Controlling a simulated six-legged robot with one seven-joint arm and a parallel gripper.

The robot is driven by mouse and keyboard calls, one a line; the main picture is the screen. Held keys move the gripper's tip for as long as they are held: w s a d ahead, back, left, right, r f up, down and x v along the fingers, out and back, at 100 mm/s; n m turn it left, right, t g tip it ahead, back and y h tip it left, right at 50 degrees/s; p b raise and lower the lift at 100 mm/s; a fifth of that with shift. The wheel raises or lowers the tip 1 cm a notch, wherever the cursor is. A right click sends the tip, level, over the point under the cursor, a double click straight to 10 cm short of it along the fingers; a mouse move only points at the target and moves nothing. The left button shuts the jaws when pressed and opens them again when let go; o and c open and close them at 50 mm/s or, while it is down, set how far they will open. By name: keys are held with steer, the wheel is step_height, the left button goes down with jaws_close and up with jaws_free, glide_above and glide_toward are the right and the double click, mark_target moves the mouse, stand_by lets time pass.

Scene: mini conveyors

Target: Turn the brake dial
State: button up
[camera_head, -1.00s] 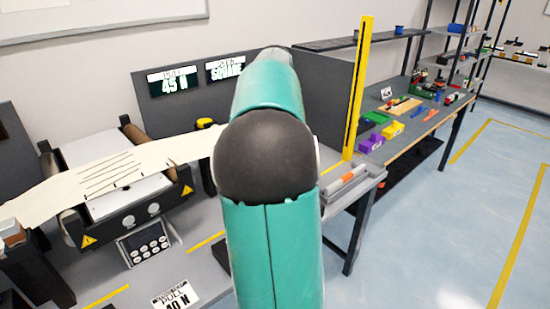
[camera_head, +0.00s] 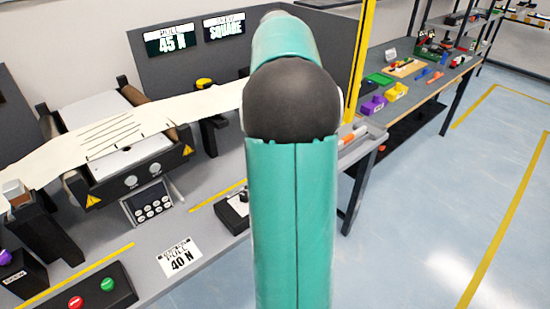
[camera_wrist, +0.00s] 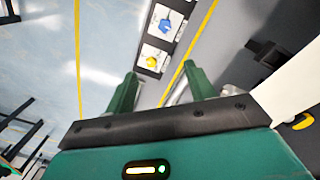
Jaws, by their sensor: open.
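My gripper (camera_wrist: 163,85) shows in the wrist view with its two green fingers apart and nothing between them. In the head view my arm hides it. No part is clearly marked as the brake dial. A small black box (camera_head: 236,214) with a light top sits on the bench beside my arm, partly hidden by it. A purple knob (camera_head: 5,257) on a box labelled SKEW is at the left edge. The pull display (camera_head: 171,40) reads 45 N, and a bench card (camera_head: 180,257) reads PULL 40 N.
A pale web (camera_head: 110,130) runs over the roller machine (camera_head: 135,165). A button box (camera_head: 85,294) with red and green buttons is at the lower left. A yellow post (camera_head: 359,60) stands right of my arm. Open floor (camera_head: 470,180) lies to the right.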

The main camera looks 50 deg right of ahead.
steer(key=f+n, duration=0.4)
steer(key=f, duration=0.4)
steer(key=a+f+n, duration=0.1)
steer(key=f+n, duration=0.4)
steer(key=f, duration=0.3)
steer(key=f+n, duration=0.5)
steer(key=f, duration=0.2)
steer(key=shift+a+f, duration=0.35)
steer(key=shift+f, duration=0.05)
steer(key=c, duration=1)
steer(key=shift+o, duration=0.2)
steer(key=shift+w+m, duration=0.15)
steer(key=shift+m, duration=2.35)
